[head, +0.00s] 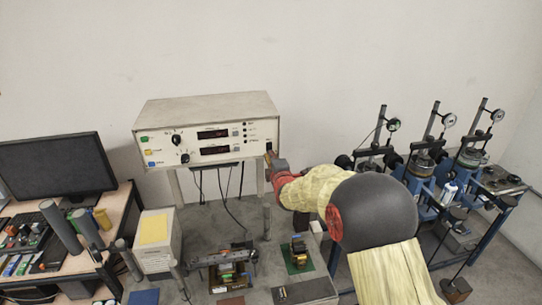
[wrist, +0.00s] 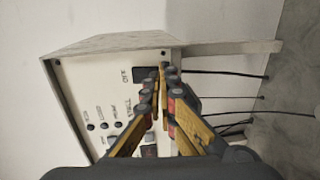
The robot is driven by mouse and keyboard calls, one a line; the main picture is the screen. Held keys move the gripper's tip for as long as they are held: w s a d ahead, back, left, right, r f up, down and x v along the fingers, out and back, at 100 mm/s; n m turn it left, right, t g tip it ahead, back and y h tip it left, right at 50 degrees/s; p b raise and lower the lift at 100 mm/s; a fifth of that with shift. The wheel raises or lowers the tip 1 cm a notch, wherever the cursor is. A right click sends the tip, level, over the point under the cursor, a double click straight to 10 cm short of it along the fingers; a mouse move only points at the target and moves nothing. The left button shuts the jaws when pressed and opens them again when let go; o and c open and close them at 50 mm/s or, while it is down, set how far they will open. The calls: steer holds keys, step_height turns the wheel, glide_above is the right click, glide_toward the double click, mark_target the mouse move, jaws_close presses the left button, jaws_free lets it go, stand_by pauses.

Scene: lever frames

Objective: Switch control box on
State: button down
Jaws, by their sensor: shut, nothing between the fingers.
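The control box (head: 206,127) is a pale box on a raised stand, with two dark displays, knobs and coloured buttons on its front. In the wrist view its front panel (wrist: 88,85) appears turned sideways. A dark switch (wrist: 145,71) sits near the panel's edge beside a printed label, partly hidden by my fingers; its position is not clear. In the head view this dark switch (head: 269,146) is at the lower right of the panel. My gripper (head: 269,158) is shut and empty, its fingertips (wrist: 163,72) right at the switch; I cannot tell whether they touch it.
Dark cables (head: 228,190) hang below the box. A monitor (head: 58,167) stands on the left desk. Blue test rigs with gauges (head: 425,165) stand to the right. Small devices (head: 299,250) lie on the bench below. The wall behind is bare.

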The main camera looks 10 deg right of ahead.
steer(key=shift+f+b, duration=0.15)
steer(key=shift+b, duration=0.35)
steer(key=b, duration=0.3)
steer(key=shift+w+t, duration=0.35)
steer(key=shift+t, duration=0.05)
